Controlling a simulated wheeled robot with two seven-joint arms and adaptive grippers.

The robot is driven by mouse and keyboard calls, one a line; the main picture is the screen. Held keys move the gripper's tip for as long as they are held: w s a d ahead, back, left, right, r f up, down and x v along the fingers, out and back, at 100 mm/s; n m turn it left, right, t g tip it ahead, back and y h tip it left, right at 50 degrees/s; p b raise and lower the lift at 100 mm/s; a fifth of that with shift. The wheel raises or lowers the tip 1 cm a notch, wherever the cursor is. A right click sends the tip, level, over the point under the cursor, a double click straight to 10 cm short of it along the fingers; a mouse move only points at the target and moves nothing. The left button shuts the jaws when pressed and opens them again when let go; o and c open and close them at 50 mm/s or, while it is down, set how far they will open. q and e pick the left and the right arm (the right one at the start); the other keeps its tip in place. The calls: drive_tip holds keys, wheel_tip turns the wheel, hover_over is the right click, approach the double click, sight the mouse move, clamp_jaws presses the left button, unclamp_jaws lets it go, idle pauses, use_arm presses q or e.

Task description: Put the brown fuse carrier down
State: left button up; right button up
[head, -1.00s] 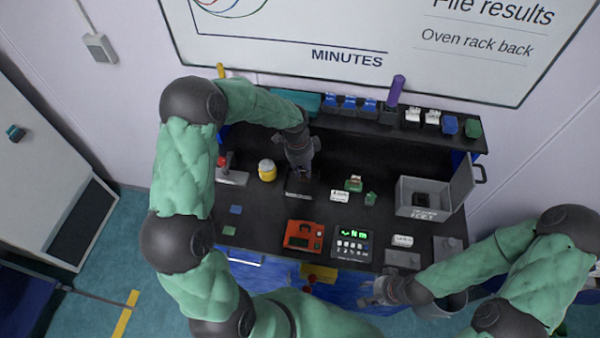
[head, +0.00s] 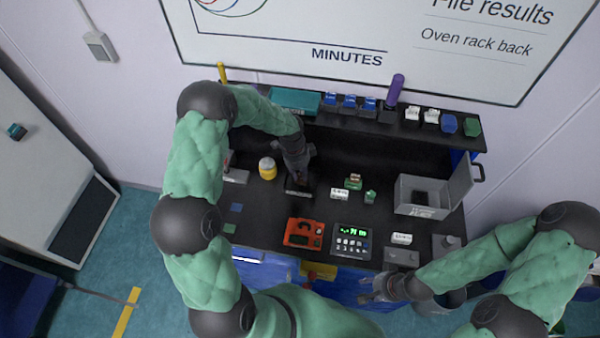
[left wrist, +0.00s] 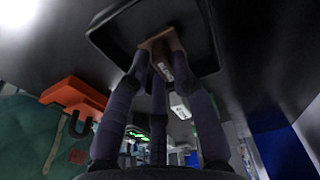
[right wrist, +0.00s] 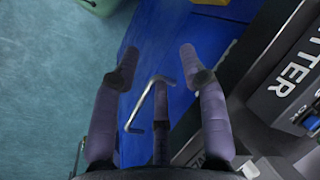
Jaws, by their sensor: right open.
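The brown fuse carrier (left wrist: 163,45), a small brown block with a white label, is between the fingertips of my left gripper (left wrist: 162,62) in the left wrist view. The fingers are shut on it, and it is at the floor of a shallow black tray (left wrist: 205,62); I cannot tell whether it touches. In the head view my left gripper (head: 298,178) is low over this dark tray (head: 290,191) and mostly hides the carrier. My right gripper (head: 372,290) is open and empty in front of the bench; it also shows in the right wrist view (right wrist: 160,65).
A yellow jar (head: 267,168) stands left of the tray. A white label card (head: 339,194) and green pieces (head: 353,182) lie to its right. An orange meter (head: 304,233) and a keypad display (head: 351,242) are in front. An open grey box (head: 420,197) stands at right.

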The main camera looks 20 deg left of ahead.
use_arm(q)
drive_tip(key=o, duration=0.3)
drive_tip(key=shift+r+p, duration=0.25)
drive_tip(key=shift+p, duration=0.05)
wheel_tip(320, 180, up, 12)
drive_tip(key=a+b, duration=0.1)
drive_tip(key=b, duration=0.1)
drive_tip(key=shift+s+a, duration=0.15)
drive_tip(key=shift+a, duration=0.05)
idle(0.4)
